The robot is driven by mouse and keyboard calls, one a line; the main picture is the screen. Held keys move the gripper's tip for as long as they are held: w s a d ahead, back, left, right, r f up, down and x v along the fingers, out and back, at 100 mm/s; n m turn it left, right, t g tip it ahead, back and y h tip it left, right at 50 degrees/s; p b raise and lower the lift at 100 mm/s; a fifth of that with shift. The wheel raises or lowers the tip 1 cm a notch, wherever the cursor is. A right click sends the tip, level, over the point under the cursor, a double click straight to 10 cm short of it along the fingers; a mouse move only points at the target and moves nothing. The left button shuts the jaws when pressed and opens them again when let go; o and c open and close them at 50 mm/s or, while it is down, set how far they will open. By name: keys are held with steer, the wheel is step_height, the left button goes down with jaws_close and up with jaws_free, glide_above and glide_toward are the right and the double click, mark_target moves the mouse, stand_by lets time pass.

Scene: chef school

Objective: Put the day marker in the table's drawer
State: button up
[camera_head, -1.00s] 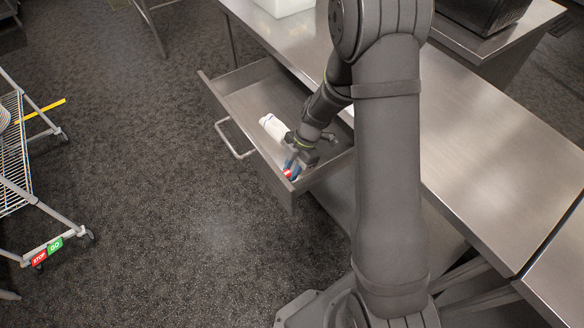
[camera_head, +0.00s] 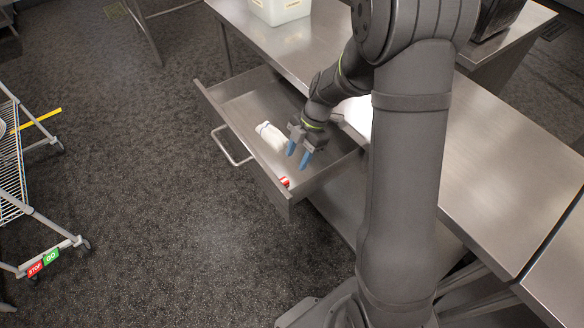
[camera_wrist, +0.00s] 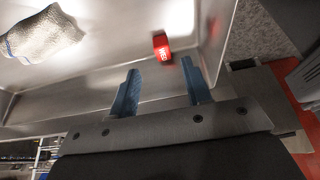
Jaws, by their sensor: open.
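The day marker is a small red block with white lettering that looks like "WED" in the wrist view (camera_wrist: 162,47). It lies on the floor of the open drawer (camera_head: 232,92), near the front right corner, and shows as a small red and white piece in the head view (camera_head: 285,182). My gripper (camera_head: 298,160) is above the drawer with its blue fingers apart and nothing between them. In the wrist view the fingers (camera_wrist: 158,92) point toward the marker, which is apart from them.
A rolled white cloth (camera_head: 270,136) lies in the drawer, left of my gripper. The steel table (camera_head: 500,170) holds a white container (camera_head: 281,10) at the back. A wire cart (camera_head: 15,170) stands at the far left. The floor between cart and drawer is clear.

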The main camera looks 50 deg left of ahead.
mark_target(286, 179)
steer(key=v, duration=0.3)
steer(key=shift+w+r, duration=0.1)
steer(key=shift+r, duration=0.15)
steer(key=x, duration=1.2)
steer(key=shift+f, duration=0.15)
steer(key=shift+r, duration=1.55)
